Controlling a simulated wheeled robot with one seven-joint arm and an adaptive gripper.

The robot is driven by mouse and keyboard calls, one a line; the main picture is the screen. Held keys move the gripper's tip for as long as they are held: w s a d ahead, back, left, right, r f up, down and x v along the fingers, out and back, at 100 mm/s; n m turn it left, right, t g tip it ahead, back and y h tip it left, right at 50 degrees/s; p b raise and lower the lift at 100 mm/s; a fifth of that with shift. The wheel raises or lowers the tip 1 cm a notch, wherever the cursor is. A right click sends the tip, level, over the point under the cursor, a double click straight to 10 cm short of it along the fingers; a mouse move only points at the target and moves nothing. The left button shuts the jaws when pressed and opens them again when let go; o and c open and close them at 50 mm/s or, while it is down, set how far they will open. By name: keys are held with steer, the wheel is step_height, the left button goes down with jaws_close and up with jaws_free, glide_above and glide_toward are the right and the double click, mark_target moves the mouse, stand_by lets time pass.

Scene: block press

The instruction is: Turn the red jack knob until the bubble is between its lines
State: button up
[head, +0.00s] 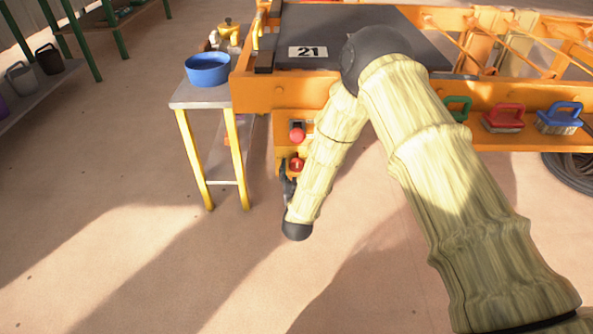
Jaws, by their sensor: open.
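Two red round controls show on the orange machine's front, left of my arm: an upper red ball (297,135) and a lower red knob (296,164) with a pale mark. I cannot tell for sure which is the jack knob. No bubble or its lines can be made out. My gripper (288,186) shows only as a dark part beside my sleeved forearm, close below the lower red knob. It is open. The forearm hides most of it, and I cannot tell whether it touches the knob.
A small table (200,96) with yellow legs stands left of the machine and bears a blue bowl (208,69). Green, red (503,117) and blue (559,117) brushes sit along the machine's front to the right. A coiled hose (571,172) lies at far right. The floor in front is clear.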

steer(key=shift+w, duration=0.3)
steer(key=shift+c, duration=0.3)
steer(key=shift+a, duration=0.1)
steer(key=c, duration=0.9)
steer(key=shift+r+m+p, duration=0.1)
steer(key=shift+m+p, duration=0.2)
steer(key=m+p, duration=0.2)
steer(key=m, duration=0.1)
steer(key=shift+d+p, duration=0.2)
steer(key=shift+p, duration=0.15)
steer(key=shift+m+p, duration=1.2)
steer(key=shift+m, duration=1.4)
steer(key=shift+f, duration=0.2)
